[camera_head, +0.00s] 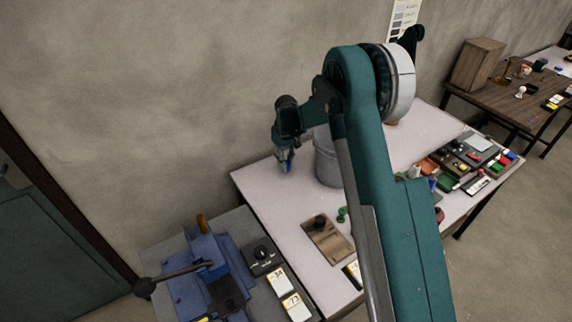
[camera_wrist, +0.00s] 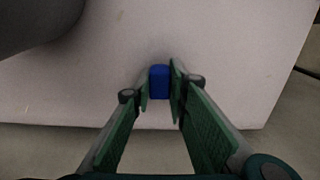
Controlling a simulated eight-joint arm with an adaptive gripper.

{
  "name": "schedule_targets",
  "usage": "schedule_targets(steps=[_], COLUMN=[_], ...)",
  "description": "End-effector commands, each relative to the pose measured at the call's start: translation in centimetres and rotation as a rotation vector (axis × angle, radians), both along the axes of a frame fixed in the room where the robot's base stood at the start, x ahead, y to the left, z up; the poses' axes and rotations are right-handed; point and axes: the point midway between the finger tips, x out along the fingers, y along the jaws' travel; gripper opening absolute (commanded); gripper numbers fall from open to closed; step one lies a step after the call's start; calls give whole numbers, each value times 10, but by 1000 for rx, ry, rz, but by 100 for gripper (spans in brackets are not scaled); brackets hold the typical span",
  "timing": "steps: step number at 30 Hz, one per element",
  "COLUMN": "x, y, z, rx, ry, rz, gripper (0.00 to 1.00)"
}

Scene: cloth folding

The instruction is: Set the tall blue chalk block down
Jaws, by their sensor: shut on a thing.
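The blue chalk block (camera_wrist: 159,82) is between the green fingers of my gripper (camera_wrist: 159,90) in the wrist view, with the pale table top around it. In the head view my gripper (camera_head: 285,163) points down over the back left part of the white table (camera_head: 260,186), shut on the block. Only a small blue patch of the block (camera_head: 288,168) shows there. I cannot tell whether its lower end touches the table.
A grey bucket (camera_head: 328,160) stands just right of my gripper. A wooden board (camera_head: 328,240) and a green piece (camera_head: 342,213) lie nearer the front. A blue machine (camera_head: 205,275) stands on the side bench at lower left. The table around the block looks clear.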

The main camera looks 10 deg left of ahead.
Motion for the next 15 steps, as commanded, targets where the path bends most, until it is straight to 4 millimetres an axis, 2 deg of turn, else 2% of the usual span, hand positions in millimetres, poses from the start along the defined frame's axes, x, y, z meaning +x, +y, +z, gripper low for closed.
schedule_targets(steps=[11, 12, 15], x=[0, 0, 0], y=[0, 0, 0], z=[-3, -4, -3], rx=[0, 0, 0], ry=[0, 0, 0], rz=[0, 0, 0], gripper=[4, 18, 31])
